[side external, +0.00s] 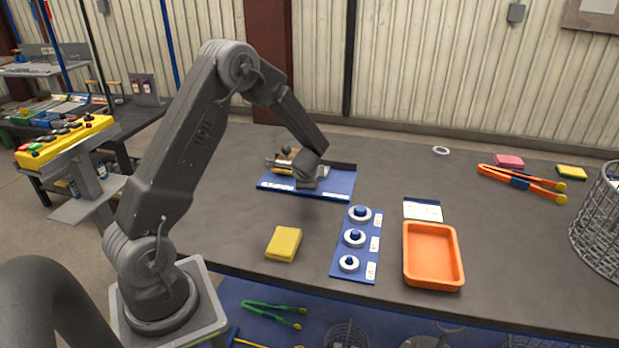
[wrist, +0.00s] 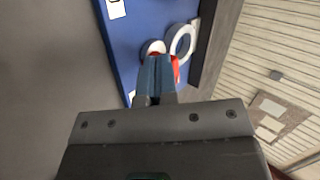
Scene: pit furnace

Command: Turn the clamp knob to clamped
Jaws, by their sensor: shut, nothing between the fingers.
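The blue clamp board (side external: 341,182) lies at the back of the bench in the side view, with a yellow and grey fixture (side external: 284,166) on it. My gripper (side external: 306,185) is low over this board, beside the fixture. In the wrist view the shut fingers (wrist: 157,62) point at the blue board (wrist: 125,45), with nothing held between them. A red part (wrist: 175,68), perhaps the clamp knob, shows just behind and right of the fingertips. A white round piece (wrist: 153,47) and a pale ring (wrist: 183,41) are beyond. The fingers hide part of the red piece; I cannot tell contact or knob setting.
A yellow sponge (side external: 284,244), a blue board with ringed pegs (side external: 339,262) and an orange tray (side external: 407,273) stand nearer the front edge. Orange tongs (side external: 522,180) and a wire basket (side external: 597,235) are at the right.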

